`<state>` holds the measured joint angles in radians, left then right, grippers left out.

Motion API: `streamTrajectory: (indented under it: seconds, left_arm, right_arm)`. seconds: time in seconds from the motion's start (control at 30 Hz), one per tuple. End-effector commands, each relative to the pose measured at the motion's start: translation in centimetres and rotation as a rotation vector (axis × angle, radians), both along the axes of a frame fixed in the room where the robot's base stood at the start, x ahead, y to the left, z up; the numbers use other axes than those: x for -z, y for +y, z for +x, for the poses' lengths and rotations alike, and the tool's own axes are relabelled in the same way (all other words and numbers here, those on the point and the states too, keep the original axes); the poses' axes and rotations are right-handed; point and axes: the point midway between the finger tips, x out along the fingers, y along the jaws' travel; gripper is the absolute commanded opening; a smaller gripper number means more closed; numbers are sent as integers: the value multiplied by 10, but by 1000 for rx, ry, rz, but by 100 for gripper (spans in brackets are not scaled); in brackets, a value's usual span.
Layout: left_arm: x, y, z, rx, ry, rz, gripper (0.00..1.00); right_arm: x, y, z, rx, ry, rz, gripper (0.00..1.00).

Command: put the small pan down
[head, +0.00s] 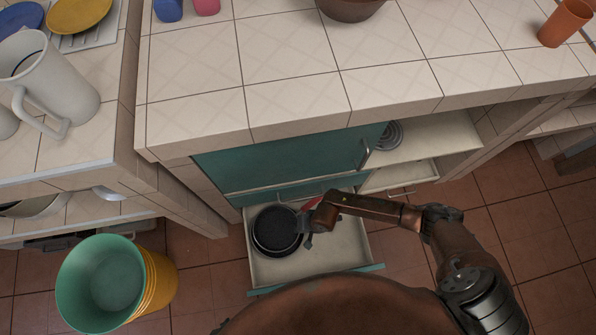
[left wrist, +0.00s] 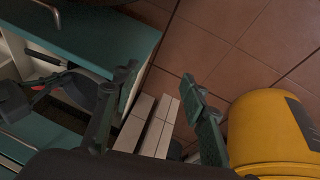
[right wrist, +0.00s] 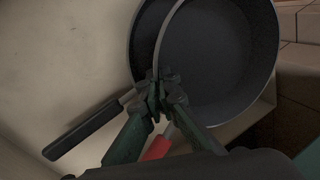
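The dark small pan (head: 277,230) is in the open drawer (head: 335,257). In the right wrist view, the small pan (right wrist: 222,55) fills the upper right, its pale rim line running up to my fingertips. My right gripper (right wrist: 160,90) is closed at this rim; it also shows in the head view (head: 309,225). A black handle (right wrist: 85,128) extends to the left and a red handle (right wrist: 157,147) lies below the fingers.
A teal cabinet front (head: 290,157) and tiled counter (head: 290,75) stand above the drawer. Stacked green and yellow buckets (head: 105,280) stand on the floor at the left. Bare drawer floor lies right of the pan. A white pitcher (head: 60,80) is on the left counter.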

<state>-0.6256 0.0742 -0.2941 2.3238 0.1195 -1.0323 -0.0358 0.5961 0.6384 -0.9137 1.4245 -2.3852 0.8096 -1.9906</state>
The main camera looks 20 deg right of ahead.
Motion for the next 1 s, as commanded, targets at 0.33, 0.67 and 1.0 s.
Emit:
streamTrajectory:
  seconds: [0.33, 0.67, 1.0]
  left_arm:
    - [29, -20, 24, -27, -126, -59, 40]
    - [29, -20, 26, -29, -136, -60, 40]
    - [34, -21, 28, -34, -154, -62, 40]
  right_arm:
    - [35, 1, -2, 1, 3, 1, 0]
    - [35, 0, -1, 0, 2, 1, 0]
    - [40, -1, -1, 0, 2, 0, 12]
